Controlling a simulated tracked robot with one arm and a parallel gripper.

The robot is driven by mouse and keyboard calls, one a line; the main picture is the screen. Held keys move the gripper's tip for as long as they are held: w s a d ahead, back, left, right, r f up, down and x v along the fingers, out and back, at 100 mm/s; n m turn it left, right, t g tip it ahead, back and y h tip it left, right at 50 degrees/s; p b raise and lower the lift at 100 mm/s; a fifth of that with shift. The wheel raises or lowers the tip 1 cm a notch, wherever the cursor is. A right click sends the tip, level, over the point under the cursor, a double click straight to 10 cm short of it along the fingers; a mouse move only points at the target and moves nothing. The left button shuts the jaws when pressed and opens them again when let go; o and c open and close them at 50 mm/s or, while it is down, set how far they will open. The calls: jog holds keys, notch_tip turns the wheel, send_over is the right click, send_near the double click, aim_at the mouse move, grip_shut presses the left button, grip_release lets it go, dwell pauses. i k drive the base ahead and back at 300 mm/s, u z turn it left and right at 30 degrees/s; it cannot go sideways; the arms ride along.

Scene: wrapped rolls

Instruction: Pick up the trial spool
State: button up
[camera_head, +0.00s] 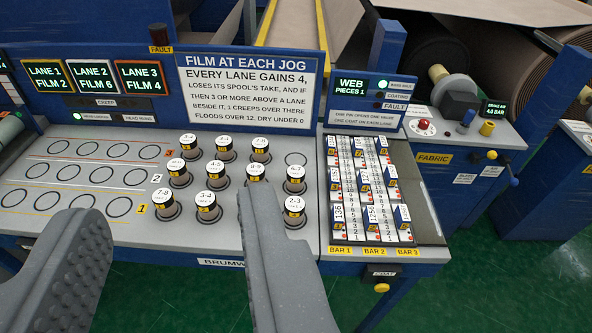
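Several short dark spools with white numbered caps and yellow bands stand upright on the grey console deck (110,232). Readable caps include a 7-8 spool (163,201), a 3-4 spool (208,206), a 4-5 spool (216,173), a 6-9 spool (257,172) and a 2-3 spool (294,210). No spool is marked as the trial spool in readable text. My gripper (173,212) is open, its two fingers wide apart in the foreground. The 7-8 and 3-4 spools show between the fingers, and nothing is held. The right finger covers part of the deck among the spools.
Empty outlined circles (73,172) fill the left deck in three lanes. A sign (250,90) stands behind the spools, with lane displays (92,77) at its left. A bar rack (372,190) with blue-white pieces adjoins at right. Green floor (180,290) lies in front.

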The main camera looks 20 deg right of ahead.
aim_at(295, 175)
jog(key=u, duration=1.4)
jog(key=k, duration=1.2)
jog(key=z, duration=1.35)
jog(key=i, duration=1.45)
jog(key=u, duration=0.05)
